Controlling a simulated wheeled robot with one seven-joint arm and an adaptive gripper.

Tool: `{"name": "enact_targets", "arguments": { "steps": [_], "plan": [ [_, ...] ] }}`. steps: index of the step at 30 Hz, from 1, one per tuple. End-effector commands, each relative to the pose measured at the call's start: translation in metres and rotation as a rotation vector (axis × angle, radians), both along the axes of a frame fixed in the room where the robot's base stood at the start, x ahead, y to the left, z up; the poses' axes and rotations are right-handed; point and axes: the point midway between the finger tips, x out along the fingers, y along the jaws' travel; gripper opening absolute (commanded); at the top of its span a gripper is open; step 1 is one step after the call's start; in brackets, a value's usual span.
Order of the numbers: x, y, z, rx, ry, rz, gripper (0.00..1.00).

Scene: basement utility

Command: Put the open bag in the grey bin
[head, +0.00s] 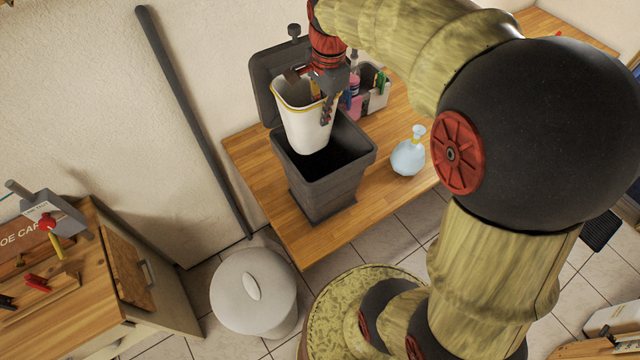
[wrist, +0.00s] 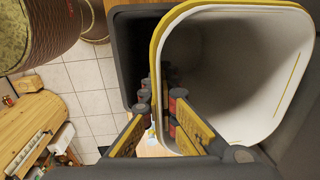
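The open bag (head: 304,130) is white with a yellow rim and an open mouth. It is slightly tilted, its lower part at the mouth of the grey bin (head: 325,190) and its upper part well above the bin's rim. The bin stands on the wooden table, lid raised behind it. My gripper (head: 322,103) is at the bag's right edge, one finger inside the mouth and one outside. In the wrist view my gripper (wrist: 162,98) shows a gap between its fingers around the yellow rim of the bag (wrist: 245,75). The bag's underside is hidden.
A light blue bottle (head: 408,157) stands right of the bin on the table (head: 275,205). A caddy (head: 374,99) with bottles is behind it. A white lidded bin (head: 253,300) is on the floor in front. A wooden cabinet (head: 150,285) stands at left.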

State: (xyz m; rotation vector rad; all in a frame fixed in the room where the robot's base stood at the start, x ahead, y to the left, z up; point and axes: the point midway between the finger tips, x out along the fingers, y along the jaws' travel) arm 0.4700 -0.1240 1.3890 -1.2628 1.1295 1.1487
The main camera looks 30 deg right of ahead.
Motion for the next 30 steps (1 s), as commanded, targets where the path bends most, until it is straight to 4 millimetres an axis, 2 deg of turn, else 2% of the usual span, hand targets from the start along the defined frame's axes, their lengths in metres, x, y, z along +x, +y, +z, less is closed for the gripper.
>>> {"name": "enact_targets", "arguments": {
  "steps": [1,7,17,30],
  "plan": [
    [0.0,0.0,-0.015,0.0,0.001,0.0,0.0],
    [-0.001,0.0,-0.056,0.001,0.001,0.0,0.0],
    [-0.002,0.001,-0.104,0.001,0.002,0.0,0.0],
    [-0.002,0.001,-0.203,0.001,0.003,-0.001,0.0]
  ]
}}
